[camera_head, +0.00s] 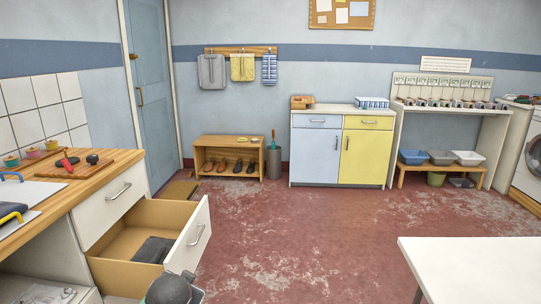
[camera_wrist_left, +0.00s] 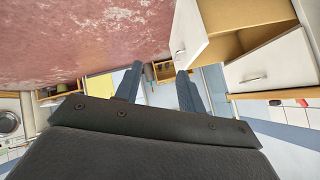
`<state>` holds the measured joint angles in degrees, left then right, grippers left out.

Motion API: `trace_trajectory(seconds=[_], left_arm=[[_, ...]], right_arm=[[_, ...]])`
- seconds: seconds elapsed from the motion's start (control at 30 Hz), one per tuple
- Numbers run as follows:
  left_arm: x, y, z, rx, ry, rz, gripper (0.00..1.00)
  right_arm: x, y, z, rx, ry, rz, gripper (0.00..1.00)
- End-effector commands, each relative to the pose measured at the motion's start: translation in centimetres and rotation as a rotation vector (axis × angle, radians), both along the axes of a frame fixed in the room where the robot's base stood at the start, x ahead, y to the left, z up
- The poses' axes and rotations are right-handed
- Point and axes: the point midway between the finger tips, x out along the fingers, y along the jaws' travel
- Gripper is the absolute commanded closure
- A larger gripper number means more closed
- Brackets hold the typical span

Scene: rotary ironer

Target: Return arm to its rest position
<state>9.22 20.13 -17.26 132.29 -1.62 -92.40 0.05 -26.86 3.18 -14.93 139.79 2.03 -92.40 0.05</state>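My left gripper (camera_wrist_left: 157,90) shows in the left wrist view, which is upside down. Its two blue-grey fingers stand well apart with nothing between them. Beyond the fingers the room's far side and the open drawer (camera_wrist_left: 210,45) are visible. In the head view a dark grey rounded part of my own arm shows at the bottom edge, in front of the drawer (camera_head: 187,243). The fingers cannot be made out there. My right arm and gripper are in neither view.
The open drawer juts from the wooden-topped counter (camera_head: 85,190) at left, with a dark folded item (camera_head: 154,250) inside. A white table (camera_head: 480,265) is at lower right. The red floor between is clear. A shoe bench (camera_head: 230,142) and a cabinet (camera_head: 342,150) line the back wall.

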Motion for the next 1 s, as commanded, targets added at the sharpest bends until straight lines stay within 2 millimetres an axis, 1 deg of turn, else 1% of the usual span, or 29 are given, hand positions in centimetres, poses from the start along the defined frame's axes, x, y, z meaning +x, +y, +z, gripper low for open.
trace_trajectory(seconds=[0.03,0.2,0.3,0.47,0.67,0.8,1.0], left_arm=[[-1.7,-1.0,0.0,-0.037,0.029,-0.014,0.6],[-6.6,-3.3,-1.5,-0.137,0.111,-0.037,0.6],[-9.5,-4.2,-2.2,-0.184,0.157,-0.034,0.6],[-14.0,-5.3,-3.4,-0.244,0.233,-0.013,0.6],[-19.8,-6.4,-5.5,-0.303,0.352,0.026,0.6],[-24.2,-7.2,-7.0,-0.337,0.444,0.054,0.6],[-30.4,-8.3,-8.4,-0.369,0.564,0.084,0.6]], right_arm=[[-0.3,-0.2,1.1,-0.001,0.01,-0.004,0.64],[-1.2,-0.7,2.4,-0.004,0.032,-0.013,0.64],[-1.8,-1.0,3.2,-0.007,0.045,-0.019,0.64],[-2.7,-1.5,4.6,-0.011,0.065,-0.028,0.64],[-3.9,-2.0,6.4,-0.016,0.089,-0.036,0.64],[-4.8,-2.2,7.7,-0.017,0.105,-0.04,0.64],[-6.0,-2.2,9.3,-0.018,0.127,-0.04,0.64]])
